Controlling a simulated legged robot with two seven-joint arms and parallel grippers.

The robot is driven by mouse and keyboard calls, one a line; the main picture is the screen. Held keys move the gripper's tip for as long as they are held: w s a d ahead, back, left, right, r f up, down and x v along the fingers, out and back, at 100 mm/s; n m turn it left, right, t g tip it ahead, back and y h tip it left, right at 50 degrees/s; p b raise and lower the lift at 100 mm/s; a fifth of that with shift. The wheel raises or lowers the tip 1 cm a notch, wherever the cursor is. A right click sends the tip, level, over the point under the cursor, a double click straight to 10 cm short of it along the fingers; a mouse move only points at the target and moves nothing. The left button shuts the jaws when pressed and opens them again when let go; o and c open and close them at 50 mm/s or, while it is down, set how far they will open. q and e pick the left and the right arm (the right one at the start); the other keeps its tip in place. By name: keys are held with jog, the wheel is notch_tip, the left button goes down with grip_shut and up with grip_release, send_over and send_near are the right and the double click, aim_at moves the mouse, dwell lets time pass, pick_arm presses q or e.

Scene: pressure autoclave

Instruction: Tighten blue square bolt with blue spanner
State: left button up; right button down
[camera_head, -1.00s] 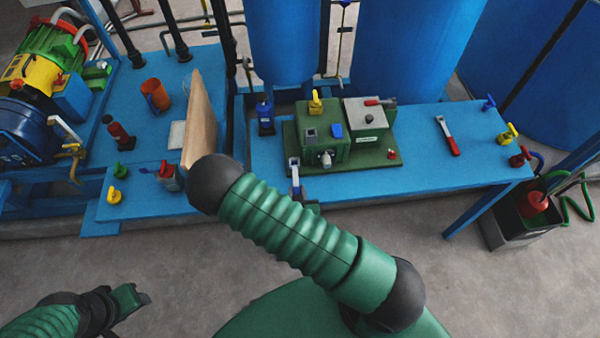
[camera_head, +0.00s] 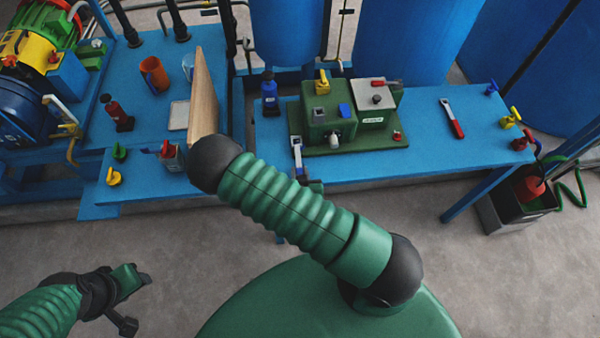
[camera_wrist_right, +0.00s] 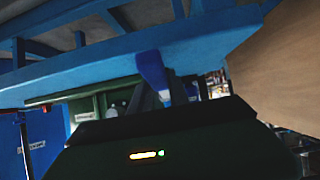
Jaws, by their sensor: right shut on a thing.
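The blue spanner (camera_head: 297,153) with a pale metal head stands out at the front edge of the blue table, left of the green fixture (camera_head: 370,135). My right gripper (camera_head: 311,186) is shut on it, low at the table edge and mostly hidden behind my arm. In the right wrist view, a blue handle (camera_wrist_right: 152,70) shows between dark fingers. A small blue block (camera_head: 344,110), perhaps the blue square bolt, is on the fixture's front left part; the spanner is apart from it. My left gripper (camera_head: 135,282) hangs over the floor at lower left; its jaws are unclear.
A red-handled wrench (camera_head: 452,118) lies on the table at right. A blue bottle (camera_head: 269,92) stands left of the fixture. A brown upright board (camera_head: 203,95) stands further left, near an orange cup (camera_head: 154,74). Valves line the right end.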

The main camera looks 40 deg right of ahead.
jog(key=shift+w, duration=0.2)
jog(key=shift+w+d+f+m+g+h, duration=0.1)
jog(key=shift+w+m+g+h, duration=0.15)
jog(key=shift+m, duration=0.2)
jog(key=shift+w+m+g+h, duration=0.1)
jog(key=shift+m+g+h, duration=0.05)
jog(key=shift+m+h, duration=0.25)
jog(key=shift+a+m+p, duration=0.25)
jog(key=shift+p, duration=0.05)
jog(key=shift+w+a+m+g+h, duration=0.75)
jog(key=shift+w+a+m+g, duration=0.05)
jog(key=shift+a, duration=0.2)
jog(key=shift+w+a+m+g+h+p, duration=0.1)
jog(key=shift+w+m+g+h+p, duration=0.35)
jog(key=shift+w+m+g, duration=0.4)
jog(key=shift+m+g, duration=0.15)
jog(key=shift+m, duration=0.1)
jog(key=shift+w+a+m+g+h, duration=0.45)
jog(key=shift+w+a+m+g, duration=0.15)
jog(key=shift+w+m+g, duration=0.25)
pick_arm(q)
jog(key=shift+d+r+b, duration=0.3)
jog(key=shift+d+b, duration=0.3)
jog(key=shift+d, duration=0.05)
pick_arm(e)
jog(key=shift+w+m+g, duration=0.45)
jog(key=shift+m+g, duration=0.2)
jog(key=shift+m, duration=0.1)
jog(key=shift+a, duration=0.1)
